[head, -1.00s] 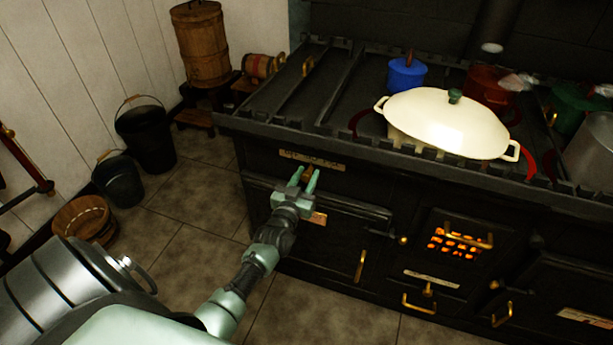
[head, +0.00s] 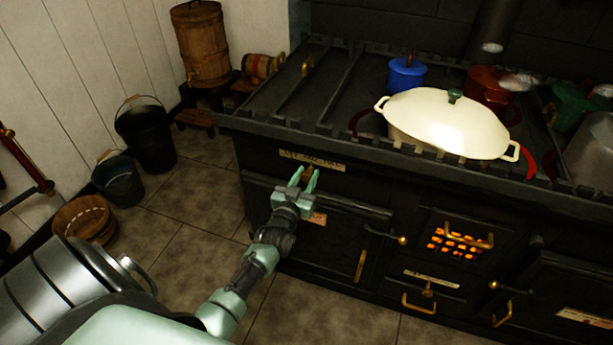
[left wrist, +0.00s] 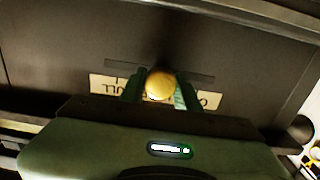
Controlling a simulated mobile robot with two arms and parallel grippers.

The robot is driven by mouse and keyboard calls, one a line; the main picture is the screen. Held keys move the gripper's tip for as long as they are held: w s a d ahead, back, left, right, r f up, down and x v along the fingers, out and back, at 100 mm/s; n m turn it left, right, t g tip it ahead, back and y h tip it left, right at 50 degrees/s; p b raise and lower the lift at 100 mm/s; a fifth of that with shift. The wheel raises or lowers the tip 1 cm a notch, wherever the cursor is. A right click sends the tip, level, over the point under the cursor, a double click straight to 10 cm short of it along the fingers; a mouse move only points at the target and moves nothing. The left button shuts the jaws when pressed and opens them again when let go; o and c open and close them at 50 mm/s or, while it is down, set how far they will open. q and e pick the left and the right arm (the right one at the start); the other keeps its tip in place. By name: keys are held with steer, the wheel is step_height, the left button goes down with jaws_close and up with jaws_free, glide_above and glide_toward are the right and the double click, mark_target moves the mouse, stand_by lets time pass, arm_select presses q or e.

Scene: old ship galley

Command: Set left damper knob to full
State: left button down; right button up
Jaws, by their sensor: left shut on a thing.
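The left damper knob is a small round brass knob (left wrist: 160,84) on the stove's dark front. It sits in front of a pale lettered plate (left wrist: 106,86), below a dark horizontal slot. My left gripper (head: 303,180) is at the upper left of the stove front. In the left wrist view its green fingers (left wrist: 160,92) stand on either side of the knob and are shut on it. In the head view the fingers mostly hide the knob, and the plate (head: 312,160) shows just above them. The knob's exact setting cannot be read. My right gripper is not in view.
The black stove (head: 290,110) carries a cream lidded pot (head: 445,120), a blue pot (head: 406,75) and other pots. An oven door with a brass handle (head: 360,266) lies below my gripper. Buckets (head: 146,135) and a wooden tub (head: 86,219) stand on the floor at left.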

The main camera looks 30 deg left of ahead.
mark_target(333, 172)
arm_select(q)
steer(key=d, duration=0.3)
steer(key=w+d+p, duration=0.1)
steer(key=d, duration=0.2)
steer(key=shift+w+d, duration=0.15)
steer(key=shift+w, duration=0.05)
steer(key=c, duration=1.1)
jaws_free()
steer(key=shift+o, duration=0.2)
steer(key=shift+d, duration=0.15)
